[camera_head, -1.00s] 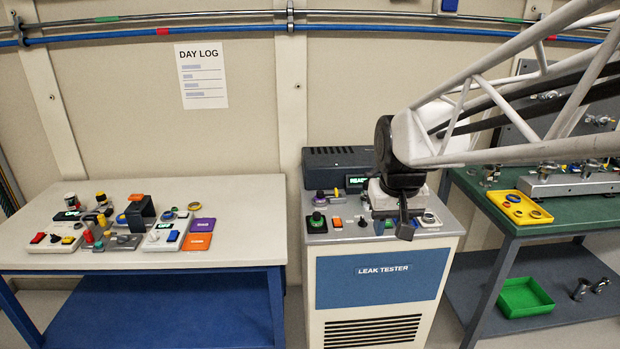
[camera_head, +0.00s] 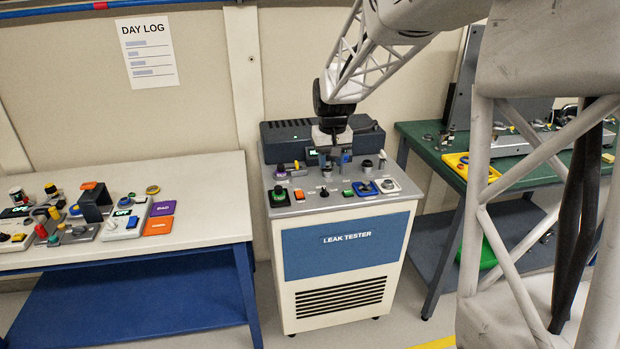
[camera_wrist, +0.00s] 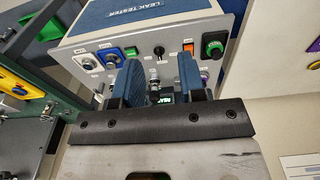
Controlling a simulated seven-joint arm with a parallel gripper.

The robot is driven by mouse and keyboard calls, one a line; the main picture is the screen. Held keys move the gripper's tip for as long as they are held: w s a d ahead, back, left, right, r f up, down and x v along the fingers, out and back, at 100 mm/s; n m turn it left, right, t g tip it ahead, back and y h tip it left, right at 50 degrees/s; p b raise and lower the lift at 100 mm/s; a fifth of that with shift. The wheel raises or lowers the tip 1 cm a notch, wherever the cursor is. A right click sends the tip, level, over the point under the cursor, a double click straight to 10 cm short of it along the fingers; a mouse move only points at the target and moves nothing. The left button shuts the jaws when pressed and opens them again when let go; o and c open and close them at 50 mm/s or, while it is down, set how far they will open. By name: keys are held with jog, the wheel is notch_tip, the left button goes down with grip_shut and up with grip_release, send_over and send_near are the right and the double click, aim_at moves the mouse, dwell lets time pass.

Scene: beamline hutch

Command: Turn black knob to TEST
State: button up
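The black knob (camera_head: 324,191) stands on the leak tester's sloped grey panel, between an orange button and a green button. In the wrist view the black knob (camera_wrist: 158,52) shows just beyond the fingertips, with a small light mark; its labels are too small to read. My gripper (camera_head: 334,160) is above the back part of the panel, behind the knob in the head view. In the wrist view my gripper (camera_wrist: 159,64) has its two blue fingers apart with no knob held. A small metal-and-black part (camera_wrist: 154,88) shows in the gap, and I cannot tell how far below it is.
Close by are the orange button (camera_head: 299,194), green button (camera_head: 347,194), green-topped knob (camera_head: 278,196), blue-plated knob (camera_head: 365,188) and white-plated knob (camera_head: 388,185). The tester's dark display box (camera_head: 285,138) rises behind the panel. A white table (camera_head: 190,235) with controls stands left.

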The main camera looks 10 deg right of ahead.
send_over(325, 189)
jog(key=shift+g, duration=0.4)
notch_tip(325, 189, down, 14)
jog(key=shift+a+r, duration=0.1)
jog(key=shift+f, duration=3.95)
grip_shut()
